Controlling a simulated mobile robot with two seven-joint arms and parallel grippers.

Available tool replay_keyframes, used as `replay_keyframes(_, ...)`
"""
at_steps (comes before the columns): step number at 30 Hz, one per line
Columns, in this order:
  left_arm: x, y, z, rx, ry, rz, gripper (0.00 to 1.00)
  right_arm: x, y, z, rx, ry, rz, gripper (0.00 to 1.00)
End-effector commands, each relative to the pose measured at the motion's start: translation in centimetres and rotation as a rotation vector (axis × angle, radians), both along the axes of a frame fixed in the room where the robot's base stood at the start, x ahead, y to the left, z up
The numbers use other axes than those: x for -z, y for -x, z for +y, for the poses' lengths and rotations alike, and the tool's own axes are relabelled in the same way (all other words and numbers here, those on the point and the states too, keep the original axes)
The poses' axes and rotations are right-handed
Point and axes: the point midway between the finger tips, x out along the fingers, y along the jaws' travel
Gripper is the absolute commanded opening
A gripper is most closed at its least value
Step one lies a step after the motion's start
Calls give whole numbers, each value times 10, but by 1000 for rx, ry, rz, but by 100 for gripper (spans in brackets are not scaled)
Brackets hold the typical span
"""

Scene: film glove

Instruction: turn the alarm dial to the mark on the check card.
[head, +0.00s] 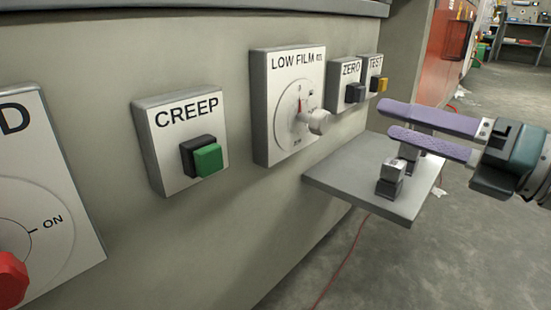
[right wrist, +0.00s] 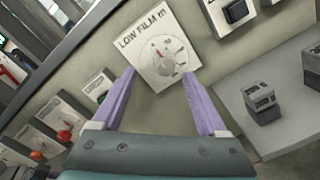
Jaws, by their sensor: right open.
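The alarm dial sits on a white plate (head: 284,75) marked "LOW FILM" on the grey cabinet wall. Its pale knob (head: 318,122) sticks out, with a red pointer beside it and small marks around it. In the right wrist view the knob (right wrist: 165,68) shows beyond and between the fingertips. My right gripper (head: 389,120) has two long purple fingers, open and empty. It is to the right of the knob, apart from it, above a small shelf. I cannot make out a check card in either view. My left gripper is not in view.
A grey shelf (head: 347,190) juts out below the dial and holds small labelled blocks (head: 390,180). A "CREEP" plate with a green button (head: 208,160) is left of the dial. "ZERO" (head: 351,69) and "TEST" (head: 376,61) plates are to the right.

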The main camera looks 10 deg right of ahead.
Motion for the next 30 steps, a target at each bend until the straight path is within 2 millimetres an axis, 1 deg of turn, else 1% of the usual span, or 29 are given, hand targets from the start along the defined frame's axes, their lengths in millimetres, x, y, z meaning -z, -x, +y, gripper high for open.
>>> replay_keyframes(1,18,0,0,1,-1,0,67,19,1,0,-14,20,-2,76)
replay_keyframes(4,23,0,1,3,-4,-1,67,26,1,2,-32,42,-5,76)
replay_keyframes(8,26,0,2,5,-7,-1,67,26,-6,8,-37,48,-5,76)
replay_keyframes(18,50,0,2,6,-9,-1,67,26,-55,46,-36,45,-6,76)
replay_keyframes(21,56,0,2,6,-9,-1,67,26,-66,55,-35,44,-5,76)
replay_keyframes(25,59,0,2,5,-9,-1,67,25,-74,61,-35,44,-3,76)
replay_keyframes(30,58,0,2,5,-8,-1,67,24,-76,63,-35,44,-2,76)
